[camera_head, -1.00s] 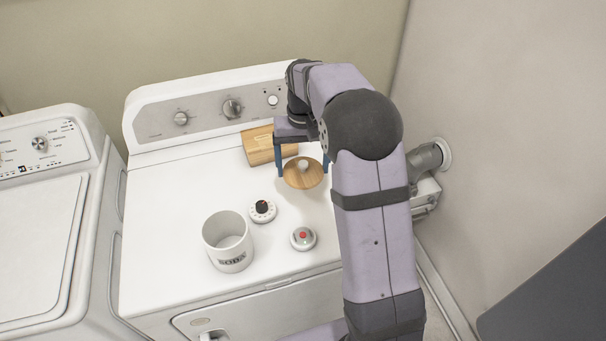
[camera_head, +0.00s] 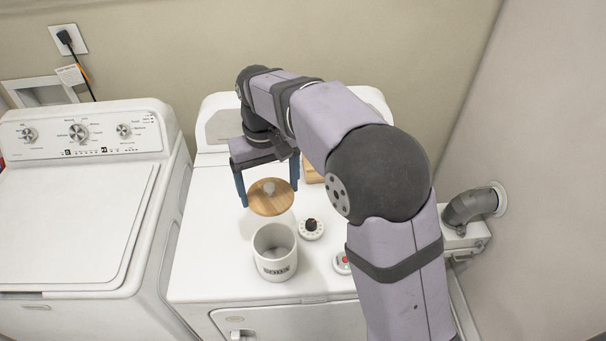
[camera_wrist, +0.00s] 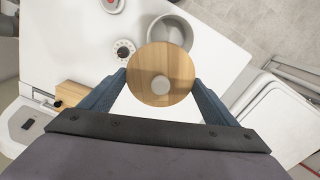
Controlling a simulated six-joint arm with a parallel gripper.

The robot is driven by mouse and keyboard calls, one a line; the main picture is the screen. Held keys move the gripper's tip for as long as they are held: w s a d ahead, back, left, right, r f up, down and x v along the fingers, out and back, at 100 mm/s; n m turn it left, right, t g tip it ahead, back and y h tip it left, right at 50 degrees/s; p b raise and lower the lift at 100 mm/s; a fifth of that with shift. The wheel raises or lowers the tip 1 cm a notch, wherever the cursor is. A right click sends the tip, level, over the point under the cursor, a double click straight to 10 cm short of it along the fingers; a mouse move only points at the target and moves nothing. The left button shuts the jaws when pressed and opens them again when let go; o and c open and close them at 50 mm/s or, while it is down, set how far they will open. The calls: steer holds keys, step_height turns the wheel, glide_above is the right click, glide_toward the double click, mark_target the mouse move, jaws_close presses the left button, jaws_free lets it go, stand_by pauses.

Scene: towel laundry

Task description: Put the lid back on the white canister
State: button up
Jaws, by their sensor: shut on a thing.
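The lid is a round wooden disc with a pale knob (camera_head: 270,197), also seen in the wrist view (camera_wrist: 160,62). My gripper (camera_head: 268,188) is shut on the lid, one blue finger at each side of its edge; in the wrist view the fingertips (camera_wrist: 160,78) flank it. The lid hangs above the machine top, behind the canister in the head view. In the wrist view the canister (camera_wrist: 186,30) is partly hidden by the lid.
A white dial timer (camera_head: 311,228) stands just right of the canister. A small red-topped item (camera_head: 342,262) is farther right, partly behind my arm. A wooden box (camera_head: 313,172) is at the back. Machine top (camera_head: 208,245) left of the canister is clear.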

mark_target(268, 213)
steer(key=s+n, duration=0.1)
steer(key=s+a, duration=0.1)
steer(key=s+n, duration=0.1)
steer(key=shift+s+a+r+n, duration=0.2)
steer(key=shift+s+a+n, duration=0.05)
steer(key=shift+s+n, duration=0.05)
steer(key=s+f+n, duration=0.1)
steer(key=s+d+f+n, duration=0.1)
steer(key=n, duration=0.1)
steer(key=shift+d+n, duration=0.1)
steer(key=shift+n, duration=0.2)
steer(key=n, duration=0.2)
steer(key=shift+s+f+n, duration=0.15)
steer(key=shift+f+n, duration=0.1)
steer(key=shift+n, duration=0.15)
steer(key=n, duration=0.3)
steer(key=shift+f, duration=0.1)
steer(key=shift+f+b, duration=2.55)
steer(key=shift+f, duration=0.55)
steer(key=shift+p, duration=0.4)
